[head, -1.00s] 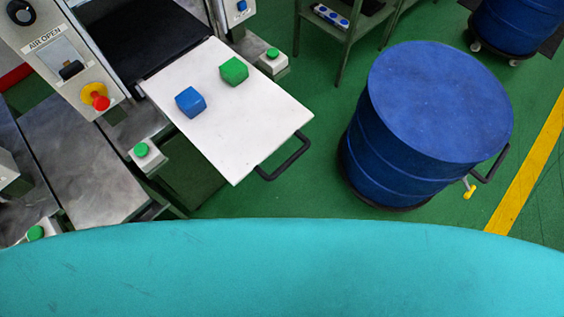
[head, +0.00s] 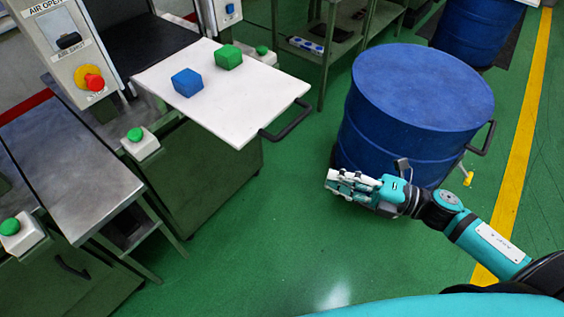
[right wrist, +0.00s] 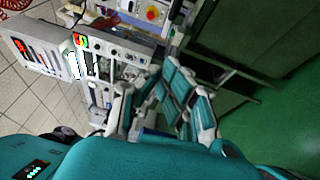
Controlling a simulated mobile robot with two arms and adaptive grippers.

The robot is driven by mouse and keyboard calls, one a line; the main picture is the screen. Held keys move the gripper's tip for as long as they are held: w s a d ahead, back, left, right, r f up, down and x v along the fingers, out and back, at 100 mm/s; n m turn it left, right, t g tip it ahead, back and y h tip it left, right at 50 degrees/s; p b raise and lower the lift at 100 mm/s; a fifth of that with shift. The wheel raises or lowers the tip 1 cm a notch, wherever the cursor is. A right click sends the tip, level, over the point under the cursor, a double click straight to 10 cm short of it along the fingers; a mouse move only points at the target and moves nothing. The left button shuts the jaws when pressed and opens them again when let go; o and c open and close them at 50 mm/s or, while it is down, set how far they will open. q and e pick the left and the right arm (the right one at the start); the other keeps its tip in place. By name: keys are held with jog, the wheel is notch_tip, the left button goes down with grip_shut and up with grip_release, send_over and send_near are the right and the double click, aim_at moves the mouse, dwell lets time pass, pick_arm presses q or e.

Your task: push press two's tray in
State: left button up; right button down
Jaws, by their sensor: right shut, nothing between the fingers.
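The white tray (head: 230,115) sticks out of the press (head: 110,35). A blue cube (head: 187,82) and a green cube (head: 228,57) lie on it. Its black handle (head: 287,121) is at the near right edge. My right gripper (head: 335,184) is shut and empty, below and right of the handle and well apart from the tray, with its fingers pointing left. It also shows in the right wrist view (right wrist: 175,98), where I cannot make out the tray. My left gripper is not in view.
A large blue drum (head: 415,110) stands right beside my right gripper in the picture. A second drum (head: 480,30) is behind it. A metal side table (head: 70,150) stands left of the press. Green floor (head: 270,230) is clear in front of the tray.

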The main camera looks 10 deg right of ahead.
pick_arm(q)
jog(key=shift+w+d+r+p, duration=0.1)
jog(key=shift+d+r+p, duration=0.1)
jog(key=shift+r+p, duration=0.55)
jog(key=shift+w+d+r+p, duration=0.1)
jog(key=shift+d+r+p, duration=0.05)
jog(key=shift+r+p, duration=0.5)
pick_arm(e)
jog(key=w+a, duration=0.8)
jog(key=w, duration=0.1)
jog(key=shift+w+a+r, duration=0.15)
jog(key=shift+a+r, duration=0.05)
jog(key=shift+r, duration=0.1)
